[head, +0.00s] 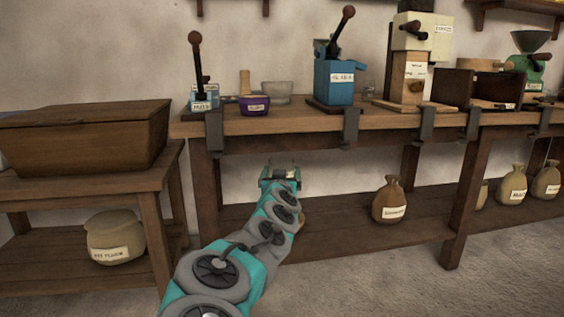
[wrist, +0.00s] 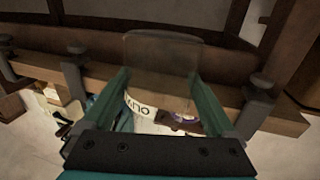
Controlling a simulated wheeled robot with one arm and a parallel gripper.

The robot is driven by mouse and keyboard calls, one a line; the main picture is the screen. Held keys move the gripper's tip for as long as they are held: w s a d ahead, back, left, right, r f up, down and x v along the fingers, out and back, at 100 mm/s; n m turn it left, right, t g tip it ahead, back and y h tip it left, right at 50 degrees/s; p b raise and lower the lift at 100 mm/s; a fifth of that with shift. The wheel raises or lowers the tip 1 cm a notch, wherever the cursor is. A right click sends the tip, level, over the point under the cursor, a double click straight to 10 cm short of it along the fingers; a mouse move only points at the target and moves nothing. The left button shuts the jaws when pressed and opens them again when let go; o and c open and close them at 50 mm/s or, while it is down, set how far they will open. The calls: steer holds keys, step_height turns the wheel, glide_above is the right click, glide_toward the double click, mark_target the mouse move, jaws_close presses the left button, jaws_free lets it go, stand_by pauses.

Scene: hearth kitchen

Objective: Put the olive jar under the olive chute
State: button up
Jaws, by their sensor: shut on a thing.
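In the wrist view, my gripper (wrist: 160,78) is shut on a clear glass jar (wrist: 160,52), the olive jar. It holds the jar between its two teal fingers. Part of a white label reading "OLIV" shows through or on the jar. In the head view, my gripper (head: 280,173) is in front of the workbench, below its top edge. The jar cannot be made out clearly there. I cannot tell which bench device is the olive chute, as the labels are hard to read. A blue lever device (head: 334,80) and a tall cream device (head: 410,70) stand on the bench.
The workbench (head: 290,123) has dark clamps along its front edge. A purple bowl (head: 254,106), a glass bowl (head: 276,92) and a smaller lever device (head: 202,95) stand at its left. A labelled sack (head: 392,202) sits on the lower shelf. A wooden chest (head: 85,137) stands left.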

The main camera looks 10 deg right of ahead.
steer(key=w+f+n+y, duration=0.2)
steer(key=w+f+y, duration=0.2)
steer(key=f, duration=0.8)
steer(key=shift+w+d+n, duration=0.25)
steer(key=shift+w+n, duration=0.15)
